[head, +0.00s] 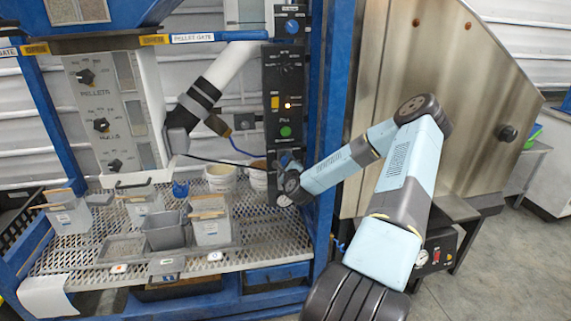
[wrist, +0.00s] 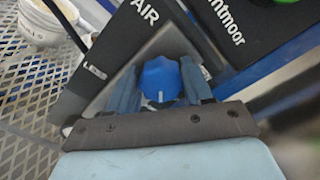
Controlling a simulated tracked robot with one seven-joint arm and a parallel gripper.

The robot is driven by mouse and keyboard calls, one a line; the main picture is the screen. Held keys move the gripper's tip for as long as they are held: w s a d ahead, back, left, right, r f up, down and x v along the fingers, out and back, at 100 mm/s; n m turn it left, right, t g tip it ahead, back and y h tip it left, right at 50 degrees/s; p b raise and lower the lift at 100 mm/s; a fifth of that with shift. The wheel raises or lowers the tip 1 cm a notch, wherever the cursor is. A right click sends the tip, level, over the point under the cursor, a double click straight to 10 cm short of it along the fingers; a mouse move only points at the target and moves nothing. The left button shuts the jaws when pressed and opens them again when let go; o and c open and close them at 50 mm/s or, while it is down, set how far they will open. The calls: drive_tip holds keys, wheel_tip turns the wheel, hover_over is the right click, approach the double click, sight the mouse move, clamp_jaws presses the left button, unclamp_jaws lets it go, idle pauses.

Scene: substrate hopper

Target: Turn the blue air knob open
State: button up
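The blue air knob (wrist: 160,80) shows in the wrist view on a dark, slanted panel (wrist: 115,45) marked AIR. It is round with a white pointer line facing the gripper's palm. My gripper (wrist: 160,84) has its blue fingers on either side of the knob, very close to its sides. Whether they press on it cannot be told. In the head view my gripper (head: 287,185) is at the bottom of the tall black control column (head: 285,95), and my arm end hides most of the knob's panel.
Another blue knob (head: 292,26) and a green button (head: 286,131) are higher on the column. A blue post (head: 325,110) stands just right of my gripper. White buckets (head: 220,178) and grey bins (head: 167,230) stand on the mesh shelf to the left.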

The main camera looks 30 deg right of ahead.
drive_tip(key=c, duration=0.4)
drive_tip(key=shift+a, duration=0.15)
drive_tip(key=shift+c, duration=0.6)
